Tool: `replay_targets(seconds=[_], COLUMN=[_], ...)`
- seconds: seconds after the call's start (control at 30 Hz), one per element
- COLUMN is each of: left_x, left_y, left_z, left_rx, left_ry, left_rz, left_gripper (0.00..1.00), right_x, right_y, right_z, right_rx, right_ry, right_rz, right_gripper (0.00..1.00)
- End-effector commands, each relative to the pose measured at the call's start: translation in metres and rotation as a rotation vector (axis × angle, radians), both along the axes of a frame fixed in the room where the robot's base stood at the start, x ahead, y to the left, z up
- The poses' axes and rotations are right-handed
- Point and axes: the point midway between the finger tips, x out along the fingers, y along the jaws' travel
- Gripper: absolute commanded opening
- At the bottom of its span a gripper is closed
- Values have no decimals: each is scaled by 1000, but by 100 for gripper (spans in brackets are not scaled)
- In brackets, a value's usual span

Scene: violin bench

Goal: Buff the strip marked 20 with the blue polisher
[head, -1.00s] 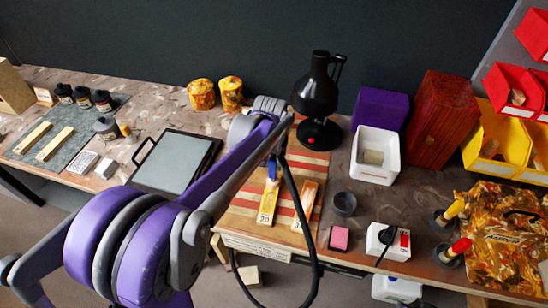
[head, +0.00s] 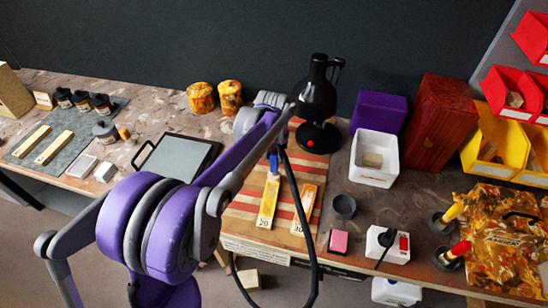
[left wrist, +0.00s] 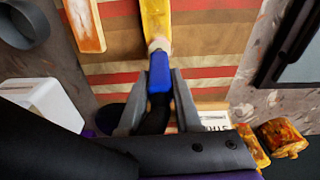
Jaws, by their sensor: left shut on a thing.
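The yellow strip marked 20 (head: 267,205) lies on the red-and-tan striped board (head: 236,226); it also shows in the left wrist view (left wrist: 156,18). My left gripper (left wrist: 156,88) is shut on the blue polisher (left wrist: 160,73). The polisher's pale tip (left wrist: 159,44) is at the strip; whether it touches is hard to tell. In the head view the blue polisher (head: 273,161) shows at the strip's far part, with my arm hiding much of the gripper. An orange-and-pale strip (head: 304,208) lies to the right, apart. My right gripper is not in view.
A black cable (head: 298,200) loops down past the board between the strips. A dark cup (head: 343,206), pink block (head: 338,241) and white box (head: 374,158) stand to the right. A black lamp-like stand (head: 318,105) is behind. A grey-topped tray (head: 178,161) is left.

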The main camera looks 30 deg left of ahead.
Motion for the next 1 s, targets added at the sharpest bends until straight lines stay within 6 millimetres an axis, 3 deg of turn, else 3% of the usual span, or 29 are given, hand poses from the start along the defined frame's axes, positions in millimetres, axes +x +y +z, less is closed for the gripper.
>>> replay_targets(seconds=[0.17,0.7,1.0], left_x=[0,0,0], left_y=[0,0,0], left_z=[7,60,60], left_rx=[0,0,0], left_ry=[0,-1,0], left_rz=[0,0,0], left_gripper=[0,0,0], right_x=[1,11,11], right_y=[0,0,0], right_z=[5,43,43], right_rx=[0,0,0], right_ry=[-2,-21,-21], right_rz=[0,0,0], right_gripper=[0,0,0])
